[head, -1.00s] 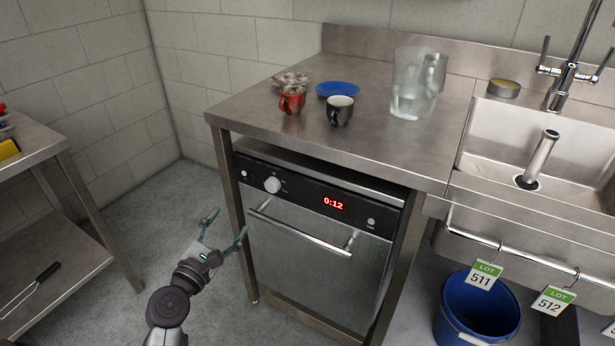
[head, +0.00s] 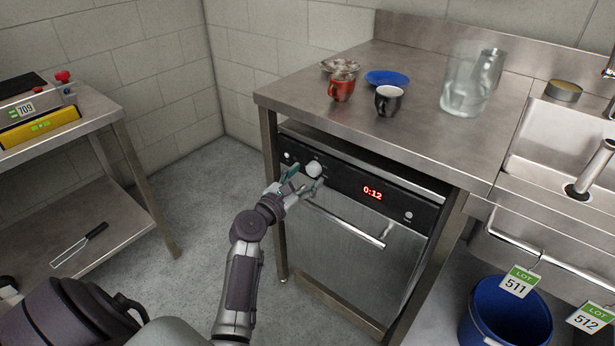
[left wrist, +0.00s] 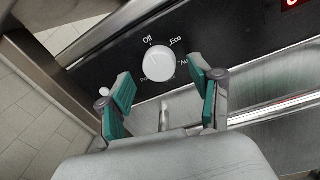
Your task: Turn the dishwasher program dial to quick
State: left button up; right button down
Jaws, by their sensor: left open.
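The white round program dial (head: 314,169) is on the black control panel of the dishwasher (head: 350,240). In the left wrist view the dial (left wrist: 159,64) shows between the fingertips, with "Off", "Eco" and a partly covered "Au" label around it. A label at its lower left is too small to read surely, and I cannot tell clearly where the dial points. My left gripper (head: 304,178) is open and empty in front of the dial. Its teal-padded fingers (left wrist: 162,88) are on either side of the dial in the picture, apparently short of it. My right gripper is not in view.
The dishwasher's bar handle (head: 345,225) runs below the panel, close to my left gripper. The steel counter (head: 430,130) above holds cups, a blue plate (head: 387,78) and a clear jug (head: 465,85). A steel side table (head: 95,125) stands left.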

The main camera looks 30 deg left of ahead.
pick_arm(q)
jog(key=shift+w, duration=0.6)
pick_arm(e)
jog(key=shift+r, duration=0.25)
pick_arm(q)
jog(key=c, duration=1.1)
jog(key=shift+c, duration=0.2)
